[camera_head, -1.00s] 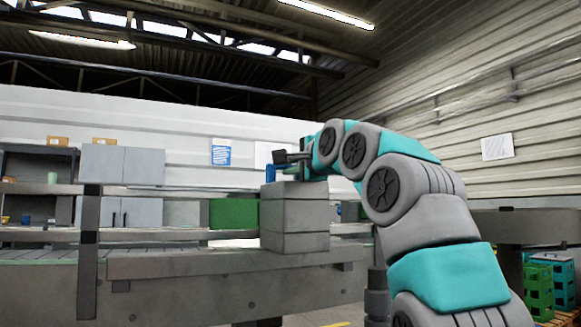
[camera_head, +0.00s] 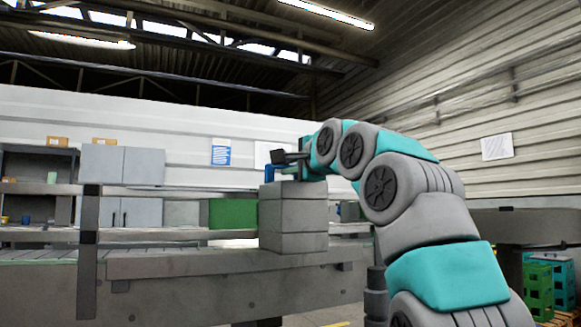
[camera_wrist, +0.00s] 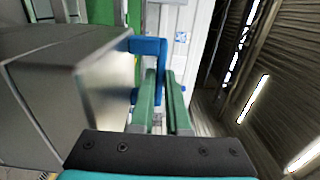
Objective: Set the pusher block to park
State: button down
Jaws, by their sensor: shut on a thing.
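The pusher block appears to be the grey layered block (camera_head: 293,218) on the conveyor's near side; it fills the left of the wrist view (camera_wrist: 50,95). A blue handle (camera_head: 270,174) stands at its top and also shows in the wrist view (camera_wrist: 150,46). My gripper (camera_head: 292,159) is at the block's top, reaching in from the right. In the wrist view its green fingers (camera_wrist: 160,78) are close together on the blue handle. The fingertips are partly hidden in the head view. No park mark can be made out.
The grey conveyor (camera_head: 180,264) with side rails runs to the left, with an upright post (camera_head: 88,250). A green panel (camera_head: 233,213) is just left of the block. Grey cabinets (camera_head: 122,185) stand behind. Green crates (camera_head: 540,285) stand at the right.

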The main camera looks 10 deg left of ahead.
jog(key=s+a, duration=0.8)
jog(key=a, duration=0.2)
jog(key=shift+a, duration=0.2)
jog(key=c, duration=0.9)
grip_release()
jog(key=shift+d, duration=0.1)
jog(key=b+v, duration=0.2)
jog(key=v, duration=0.5)
jog(key=shift+s+d, duration=0.2)
jog(key=shift+s, duration=0.05)
